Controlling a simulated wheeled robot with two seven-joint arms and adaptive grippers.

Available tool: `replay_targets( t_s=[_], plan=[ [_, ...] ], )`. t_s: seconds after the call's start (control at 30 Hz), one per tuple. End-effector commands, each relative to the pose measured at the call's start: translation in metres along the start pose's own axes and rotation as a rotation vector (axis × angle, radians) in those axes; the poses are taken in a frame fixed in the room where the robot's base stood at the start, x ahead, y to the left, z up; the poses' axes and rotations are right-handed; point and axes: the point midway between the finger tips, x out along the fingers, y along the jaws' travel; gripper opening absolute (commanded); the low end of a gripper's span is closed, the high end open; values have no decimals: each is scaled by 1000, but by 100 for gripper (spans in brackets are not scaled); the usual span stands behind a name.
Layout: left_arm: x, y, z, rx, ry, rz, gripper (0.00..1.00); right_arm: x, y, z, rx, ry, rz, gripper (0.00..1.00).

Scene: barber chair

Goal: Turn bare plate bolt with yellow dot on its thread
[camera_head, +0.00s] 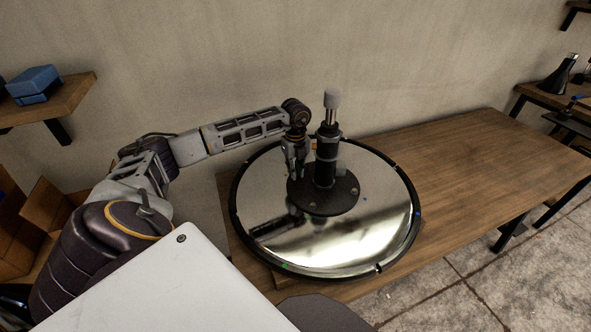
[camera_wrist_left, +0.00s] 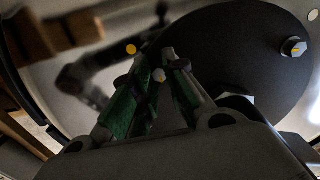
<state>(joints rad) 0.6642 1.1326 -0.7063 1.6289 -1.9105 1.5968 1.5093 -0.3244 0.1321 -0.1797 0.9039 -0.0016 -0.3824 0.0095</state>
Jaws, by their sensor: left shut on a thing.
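The black round plate (camera_head: 338,203) sits around the foot of the dark column, with small bolts on it. In the left wrist view the plate (camera_wrist_left: 225,45) shows a silver bolt (camera_wrist_left: 293,47) with a yellow mark at upper right. My left gripper (camera_head: 297,172) reaches down at the plate's left edge. Its green-padded fingers (camera_wrist_left: 165,70) are shut on a small bolt (camera_wrist_left: 159,75), whose head shows between the fingertips. A yellow spot appears faintly on this bolt. Another silver bolt (camera_wrist_left: 235,97) is partly hidden by the gripper. My right gripper is not in view.
The plate lies on a large shiny disc (camera_head: 350,245) with a black rim, on a wooden table (camera_head: 470,165). The column (camera_head: 326,155) with a grey cap stands close beside my gripper. An orange-yellow dot (camera_wrist_left: 131,49) shows on the disc. The table's right side is clear.

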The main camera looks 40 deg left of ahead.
Motion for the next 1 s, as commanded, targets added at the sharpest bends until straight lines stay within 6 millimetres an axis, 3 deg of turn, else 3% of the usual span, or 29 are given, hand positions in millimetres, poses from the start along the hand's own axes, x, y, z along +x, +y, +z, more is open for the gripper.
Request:
replay_targets(
  t_s=[1.0],
  plan=[
    [-1, -1, 1, 818, -3, -3, 0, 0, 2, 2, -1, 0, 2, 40]
  ],
)
